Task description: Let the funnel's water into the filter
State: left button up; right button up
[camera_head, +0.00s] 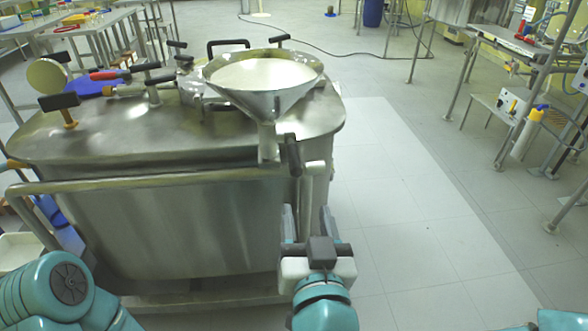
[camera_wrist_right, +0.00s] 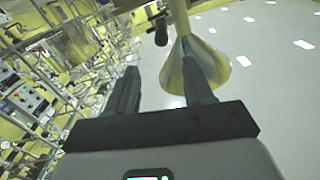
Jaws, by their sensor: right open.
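A wide steel funnel (camera_head: 264,98) stands at the right part of the top of a big steel vessel (camera_head: 160,232), which looks like the filter. The funnel's bowl shows a pale, flat surface inside. Its stem (camera_head: 267,141) runs down at the vessel's near right edge, with a black handle (camera_head: 292,156) beside it. My right gripper (camera_head: 307,211) is open and empty, below and slightly right of that handle, apart from it. In the right wrist view, the funnel cone (camera_wrist_right: 216,66) shows partly behind one finger, and the black handle (camera_wrist_right: 160,30) lies beyond the open fingertips (camera_wrist_right: 160,66). My left gripper is out of view.
A steel rail (camera_head: 150,183) runs along the vessel's near side. Several black-handled clamps and a round sight port (camera_head: 47,76) stand on the lid.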

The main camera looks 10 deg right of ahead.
aim_at(294, 158)
jog(key=w+p, duration=0.1)
jog(key=p, duration=0.1)
jog(key=w+p, duration=0.4)
jog(key=p, duration=0.1)
jog(key=shift+w+r, duration=0.25)
jog(key=shift+r, duration=0.05)
jog(key=shift+w+f+b, duration=0.2)
jog(key=shift+w+b, duration=0.05)
jog(key=shift+w, duration=0.35)
jog(key=shift+w+f+b, duration=0.15)
jog(key=shift+w+b, duration=0.05)
jog(key=shift+w, duration=0.4)
jog(key=w, duration=0.8)
jog(key=shift+w+a, duration=0.1)
grip_shut()
